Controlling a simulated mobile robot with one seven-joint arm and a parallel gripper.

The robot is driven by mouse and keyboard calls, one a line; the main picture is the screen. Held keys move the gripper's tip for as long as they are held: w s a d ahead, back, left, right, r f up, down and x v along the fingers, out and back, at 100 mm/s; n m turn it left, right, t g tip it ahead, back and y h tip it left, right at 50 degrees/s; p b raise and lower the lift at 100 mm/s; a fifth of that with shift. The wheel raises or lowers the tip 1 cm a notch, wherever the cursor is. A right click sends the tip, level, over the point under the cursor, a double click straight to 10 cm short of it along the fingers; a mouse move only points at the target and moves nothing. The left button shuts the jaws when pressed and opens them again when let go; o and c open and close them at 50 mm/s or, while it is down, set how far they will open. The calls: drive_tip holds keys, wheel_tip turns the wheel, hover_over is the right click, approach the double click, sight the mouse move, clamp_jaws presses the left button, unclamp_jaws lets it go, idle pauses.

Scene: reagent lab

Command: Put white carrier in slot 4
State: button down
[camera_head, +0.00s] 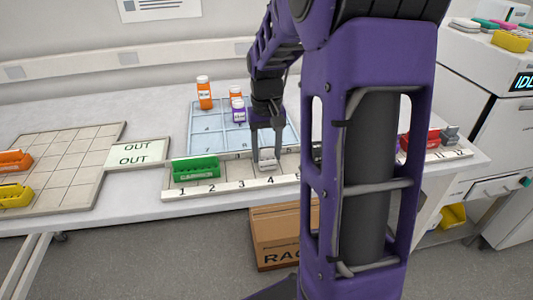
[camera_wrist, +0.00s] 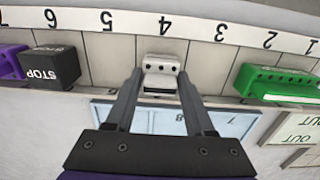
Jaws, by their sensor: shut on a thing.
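The white carrier (camera_head: 267,164) is between the fingers of my gripper (camera_head: 266,150), which is shut on it. In the wrist view the white carrier (camera_wrist: 161,70) shows a row of dark holes, with one finger of my gripper (camera_wrist: 159,82) on each side. It lines up with the number 4 on the numbered strip (camera_wrist: 190,27) of the slot rack. It is low at the rack; I cannot tell whether it rests fully on the slot floor. In the head view my arm hides the rack's middle right.
A green carrier (camera_head: 195,170) sits by slots 1 and 2. A black STOP block (camera_wrist: 50,68) stands near slot 6, with a purple carrier (camera_wrist: 11,62) beside it. A blue grid tray (camera_head: 207,128) with several bottles lies behind. Slots 3 and 5 look empty.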

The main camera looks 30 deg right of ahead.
sight(266, 147)
drive_tip(key=shift+f, duration=0.15)
drive_tip(key=shift+c, duration=1.3)
unclamp_jaws()
wheel_tip(266, 147, up, 12)
drive_tip(key=p, duration=0.2)
